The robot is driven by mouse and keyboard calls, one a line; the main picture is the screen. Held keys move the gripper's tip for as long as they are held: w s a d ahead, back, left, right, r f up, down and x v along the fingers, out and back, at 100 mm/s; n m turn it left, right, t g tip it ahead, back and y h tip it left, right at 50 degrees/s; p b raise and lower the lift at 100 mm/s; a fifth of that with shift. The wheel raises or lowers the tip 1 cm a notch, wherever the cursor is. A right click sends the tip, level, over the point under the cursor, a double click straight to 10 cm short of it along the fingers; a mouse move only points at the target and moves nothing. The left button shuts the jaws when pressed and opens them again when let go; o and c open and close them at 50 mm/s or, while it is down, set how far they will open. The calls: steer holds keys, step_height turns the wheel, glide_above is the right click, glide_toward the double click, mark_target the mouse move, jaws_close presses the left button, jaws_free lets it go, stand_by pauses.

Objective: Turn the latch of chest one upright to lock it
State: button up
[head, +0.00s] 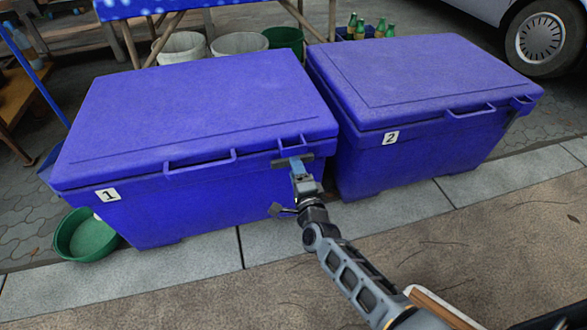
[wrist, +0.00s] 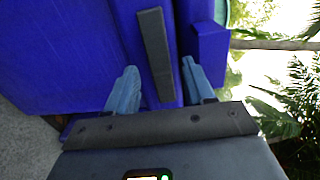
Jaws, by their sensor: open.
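Chest one (head: 200,115) is the blue chest at the left with the "1" label, its lid down. In the wrist view the latch (wrist: 153,45) shows as a long bar running between my fingers. My gripper (head: 297,167) is in front of the latch and hides its middle in the head view. In the wrist view my gripper (wrist: 158,68) is open, one finger on each side of the bar, with gaps visible.
Blue chest two (head: 430,90) stands close at the right, with a narrow gap between. A green basin (head: 85,235) is on the ground at the left. Buckets (head: 238,43) and green bottles (head: 390,31) stand behind. The pavement in front (head: 200,290) is clear around my arm.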

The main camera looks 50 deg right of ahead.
steer(key=shift+x, duration=1.05)
jaws_close()
